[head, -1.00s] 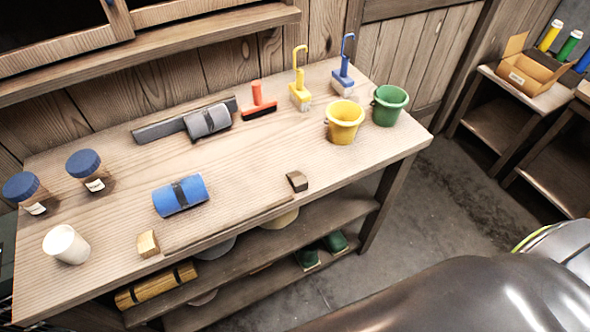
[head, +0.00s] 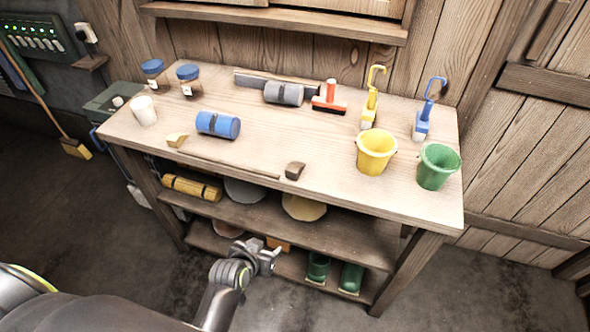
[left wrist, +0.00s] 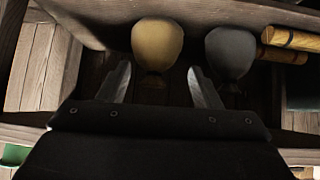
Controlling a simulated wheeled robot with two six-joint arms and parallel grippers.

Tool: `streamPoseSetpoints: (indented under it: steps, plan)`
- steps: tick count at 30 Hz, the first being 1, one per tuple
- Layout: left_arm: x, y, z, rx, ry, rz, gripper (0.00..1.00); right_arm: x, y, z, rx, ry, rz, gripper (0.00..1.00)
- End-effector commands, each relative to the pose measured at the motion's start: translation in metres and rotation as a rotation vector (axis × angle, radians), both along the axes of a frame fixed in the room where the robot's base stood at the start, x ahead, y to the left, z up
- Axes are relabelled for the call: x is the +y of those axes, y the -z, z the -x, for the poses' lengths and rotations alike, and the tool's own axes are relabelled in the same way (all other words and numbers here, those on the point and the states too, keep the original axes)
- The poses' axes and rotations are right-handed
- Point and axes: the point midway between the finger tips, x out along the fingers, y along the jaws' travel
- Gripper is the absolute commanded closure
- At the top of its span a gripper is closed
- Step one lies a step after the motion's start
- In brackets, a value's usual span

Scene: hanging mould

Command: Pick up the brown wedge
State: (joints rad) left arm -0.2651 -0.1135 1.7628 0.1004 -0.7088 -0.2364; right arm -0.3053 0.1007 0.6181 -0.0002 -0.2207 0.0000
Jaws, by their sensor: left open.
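The brown wedge (head: 294,171) is a small dark brown block near the front edge of the workbench top, right of the thin wooden strip. A lighter tan wedge (head: 176,140) sits near the strip's left end. My left gripper (head: 270,254) is below and in front of the bench top, near the shelves, well apart from the brown wedge. In the left wrist view its two fingers (left wrist: 160,85) are spread, with nothing between them. The brown wedge is not seen in the left wrist view. My right gripper is not in view.
The bench top (head: 260,135) holds a blue roll (head: 218,125), a white cup (head: 143,111), a yellow bucket (head: 376,151) and a green bucket (head: 437,166). Below, a shelf (head: 330,229) carries sacks, one tan (left wrist: 157,44), and a yellow roll (head: 192,187). The bench middle is clear.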

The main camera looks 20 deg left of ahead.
Motion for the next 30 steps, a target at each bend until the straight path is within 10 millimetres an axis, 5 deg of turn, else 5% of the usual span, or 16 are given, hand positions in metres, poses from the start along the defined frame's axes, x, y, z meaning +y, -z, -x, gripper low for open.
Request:
streamPoseSetpoints:
  steps: [1,6,12,18,30]
  plan:
    - [-0.003,-0.032,-0.011,-0.059,0.004,0.005,0.42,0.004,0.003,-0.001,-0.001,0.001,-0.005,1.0]
    - [-0.008,-0.126,-0.024,-0.214,0.023,0.009,0.42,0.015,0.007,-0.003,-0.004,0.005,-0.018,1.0]
    - [-0.01,-0.195,-0.02,-0.331,0.035,0.005,0.42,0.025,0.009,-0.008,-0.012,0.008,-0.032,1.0]
    - [-0.01,-0.214,-0.023,-0.366,0.04,0.001,0.42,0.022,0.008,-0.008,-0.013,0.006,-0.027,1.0]
    - [-0.017,-0.19,-0.081,-0.364,0.041,-0.001,0.42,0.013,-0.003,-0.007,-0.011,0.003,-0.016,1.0]
